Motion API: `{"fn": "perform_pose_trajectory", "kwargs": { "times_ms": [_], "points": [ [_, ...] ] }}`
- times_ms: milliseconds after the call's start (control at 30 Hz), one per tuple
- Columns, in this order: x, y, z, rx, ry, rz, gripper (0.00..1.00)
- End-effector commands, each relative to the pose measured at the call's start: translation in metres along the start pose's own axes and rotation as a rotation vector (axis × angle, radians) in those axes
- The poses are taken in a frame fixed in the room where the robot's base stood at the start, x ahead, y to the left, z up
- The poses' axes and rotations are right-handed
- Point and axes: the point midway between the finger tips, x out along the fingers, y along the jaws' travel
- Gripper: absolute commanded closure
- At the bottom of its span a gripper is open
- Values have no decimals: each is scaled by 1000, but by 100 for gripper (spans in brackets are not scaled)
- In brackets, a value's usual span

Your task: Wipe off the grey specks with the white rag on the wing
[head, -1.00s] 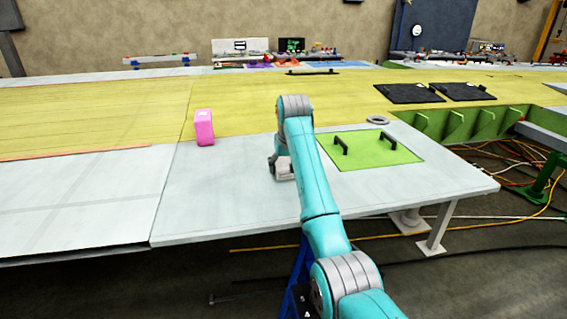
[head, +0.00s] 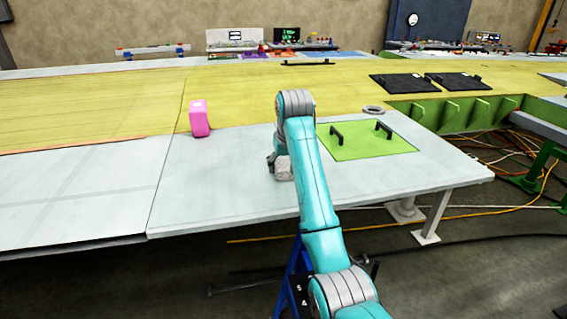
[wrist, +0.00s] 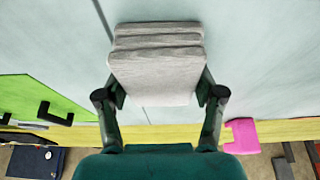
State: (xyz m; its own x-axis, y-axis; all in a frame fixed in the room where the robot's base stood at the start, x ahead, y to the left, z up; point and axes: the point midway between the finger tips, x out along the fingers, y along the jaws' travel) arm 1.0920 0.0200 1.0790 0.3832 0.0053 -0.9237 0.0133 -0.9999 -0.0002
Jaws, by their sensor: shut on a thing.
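The white rag (wrist: 157,75) is a folded, pale grey-white pad held between the two fingers of my gripper (wrist: 160,95) in the wrist view. In the head view my gripper (head: 277,163) is low over the pale front panel of the wing (head: 225,195), left of the green plate, with the rag (head: 285,173) at its lower end. I cannot tell whether the rag touches the surface. No grey specks can be made out; the arm and rag hide part of the panel.
A pink block (head: 199,118) stands left of my gripper, near the yellow strip. A green plate (head: 365,141) with two black handles lies to the right, with a grey ring (head: 373,110) behind it. Black panels (head: 430,84) lie farther back. The front panel's left part is clear.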

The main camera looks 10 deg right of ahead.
Motion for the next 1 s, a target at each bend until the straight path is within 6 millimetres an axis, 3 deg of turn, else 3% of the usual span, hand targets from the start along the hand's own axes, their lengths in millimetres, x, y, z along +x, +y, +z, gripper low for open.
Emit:
{"fn": "perform_pose_trajectory", "kwargs": {
  "times_ms": [367,1000],
  "points": [
    [-4,0,-2,0,2,0,72],
    [-52,0,-22,0,2,0,72]
  ]
}}
